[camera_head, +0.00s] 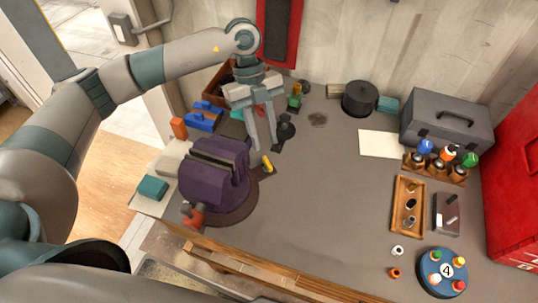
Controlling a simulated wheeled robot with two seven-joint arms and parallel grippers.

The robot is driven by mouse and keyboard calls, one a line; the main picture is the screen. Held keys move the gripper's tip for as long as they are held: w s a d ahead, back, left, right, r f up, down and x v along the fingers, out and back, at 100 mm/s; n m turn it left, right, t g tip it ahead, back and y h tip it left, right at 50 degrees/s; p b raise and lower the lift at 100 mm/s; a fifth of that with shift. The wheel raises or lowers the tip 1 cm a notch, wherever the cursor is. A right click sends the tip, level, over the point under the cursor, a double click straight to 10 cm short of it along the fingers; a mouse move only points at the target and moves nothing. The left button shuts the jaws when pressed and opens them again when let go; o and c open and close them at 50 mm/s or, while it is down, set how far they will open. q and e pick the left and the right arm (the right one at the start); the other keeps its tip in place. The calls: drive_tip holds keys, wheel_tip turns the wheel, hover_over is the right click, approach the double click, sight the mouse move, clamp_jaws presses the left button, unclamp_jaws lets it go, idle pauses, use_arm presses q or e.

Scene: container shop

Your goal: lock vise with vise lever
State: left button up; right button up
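A purple vise (210,180) stands on a round brown base at the front left of the workbench. A red-and-grey part (193,215) sticks out at its front; it may be the vise lever, but it is too small to be sure. My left gripper (262,148) hangs above the bench, behind and to the right of the vise. Its two fingers point down, spread apart, with nothing visible between them. It appears apart from the vise. My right gripper is not in view.
Blue (203,117), orange, teal and green small items crowd the back left. The bench middle (325,200) is clear. A red cabinet (512,170) bounds the right.

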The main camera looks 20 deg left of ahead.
sight(270, 166)
use_arm(q)
drive_tip(key=p+x, duration=0.3)
drive_tip(key=x, duration=0.5)
clamp_jaws()
